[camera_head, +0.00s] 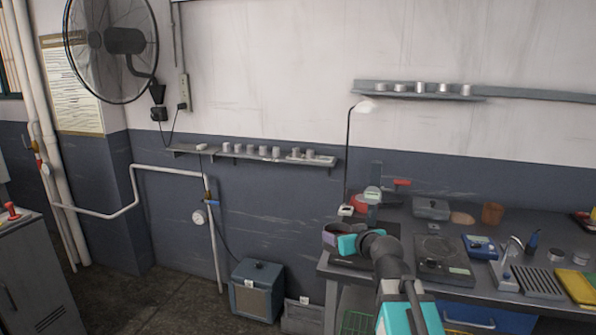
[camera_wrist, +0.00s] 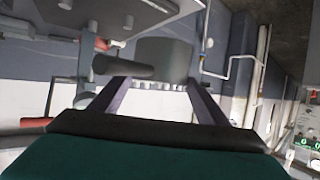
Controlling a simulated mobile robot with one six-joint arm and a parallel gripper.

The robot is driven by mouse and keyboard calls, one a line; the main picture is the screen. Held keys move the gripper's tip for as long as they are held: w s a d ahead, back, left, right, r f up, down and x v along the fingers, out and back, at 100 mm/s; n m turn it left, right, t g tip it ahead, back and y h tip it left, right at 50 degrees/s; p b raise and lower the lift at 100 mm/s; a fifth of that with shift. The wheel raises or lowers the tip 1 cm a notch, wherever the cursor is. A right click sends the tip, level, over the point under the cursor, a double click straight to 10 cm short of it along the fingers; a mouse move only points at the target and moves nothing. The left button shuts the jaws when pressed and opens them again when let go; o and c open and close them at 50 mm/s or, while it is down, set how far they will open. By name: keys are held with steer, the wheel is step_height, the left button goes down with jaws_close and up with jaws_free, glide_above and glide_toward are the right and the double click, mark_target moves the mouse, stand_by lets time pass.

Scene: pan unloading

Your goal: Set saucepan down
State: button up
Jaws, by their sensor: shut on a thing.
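The grey saucepan (camera_wrist: 168,56) shows in the wrist view just beyond the fingertips, tilted in the picture, with its dark handle (camera_wrist: 122,68) reaching left. My gripper (camera_wrist: 158,80) is shut on the saucepan, its two dark fingers on either side below it. The exact contact is hard to see. In the head view my gripper (camera_head: 336,240) is over the left end of the workbench (camera_head: 470,312). There the saucepan cannot be made out clearly, and the gap between it and the surface cannot be told.
A scale-like device (camera_head: 440,253) and a blue device (camera_head: 479,246) stand right of my arm. A thin lamp pole (camera_head: 348,155) rises behind my gripper. A blue-grey cabinet (camera_head: 257,290) is on the floor left.

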steer(key=shift+w+d+r+m+h, duration=0.1)
steer(key=shift+d+r+m+h, duration=0.3)
steer(key=shift+d+h, duration=0.15)
steer(key=shift+w+d+r+m+h, duration=0.1)
steer(key=shift+d+r+m+h, duration=0.2)
steer(key=shift+d+m+h, duration=0.2)
steer(key=shift+w+d+r+m+t+h, duration=0.2)
steer(key=shift+d+r+m+t+h, duration=0.1)
steer(key=shift+d+r+m+h, duration=0.5)
steer(key=shift+f, duration=0.15)
